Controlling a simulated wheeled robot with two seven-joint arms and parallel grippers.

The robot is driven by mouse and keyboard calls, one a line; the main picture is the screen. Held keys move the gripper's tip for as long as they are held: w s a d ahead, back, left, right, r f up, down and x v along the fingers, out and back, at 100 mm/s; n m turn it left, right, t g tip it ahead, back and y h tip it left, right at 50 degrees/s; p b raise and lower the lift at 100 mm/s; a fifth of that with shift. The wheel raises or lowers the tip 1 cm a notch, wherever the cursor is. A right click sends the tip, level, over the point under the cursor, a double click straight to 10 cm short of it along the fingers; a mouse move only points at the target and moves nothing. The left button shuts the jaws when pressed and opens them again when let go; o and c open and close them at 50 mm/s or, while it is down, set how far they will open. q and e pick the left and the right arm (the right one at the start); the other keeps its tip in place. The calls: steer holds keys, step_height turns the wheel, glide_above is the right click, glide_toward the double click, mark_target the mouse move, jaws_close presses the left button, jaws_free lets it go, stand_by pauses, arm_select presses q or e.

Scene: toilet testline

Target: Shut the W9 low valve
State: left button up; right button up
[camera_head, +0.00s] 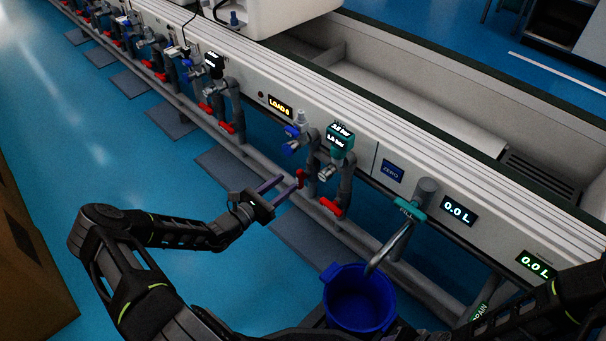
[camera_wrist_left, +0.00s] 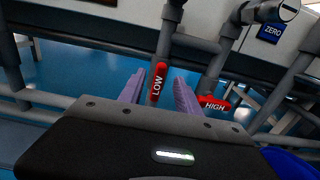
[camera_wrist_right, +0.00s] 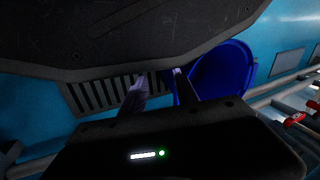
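The red LOW valve handle (camera_head: 300,177) is on a thin grey pipe, left of the red HIGH handle (camera_head: 331,207). In the left wrist view the LOW handle (camera_wrist_left: 158,82) stands roughly in line with its pipe, while the HIGH handle (camera_wrist_left: 214,103) lies across its own. My left gripper (camera_head: 289,184) is open, its purple fingers on either side of the LOW handle, with gaps visible. I cannot tell if the fingertips reach fully past it. My right gripper (camera_wrist_right: 160,88) is open and empty near the blue bucket. No W9 label is readable.
The blue bucket (camera_head: 359,300) stands under a spout (camera_head: 391,247) at the lower middle. A teal gauge (camera_head: 341,139) and blue-handled fittings (camera_head: 292,137) sit above the valves. More red-handled stations line the bench to the upper left.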

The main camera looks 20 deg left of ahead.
mark_target(298, 176)
arm_select(q)
steer(key=b+x, duration=0.3)
steer(key=x, duration=0.4)
steer(key=shift+w+d+f, duration=0.1)
steer(key=shift+d+f, duration=0.05)
steer(key=shift+w+d, duration=0.1)
steer(key=shift+w, duration=0.15)
steer(key=shift+c, duration=0.4)
jaws_close()
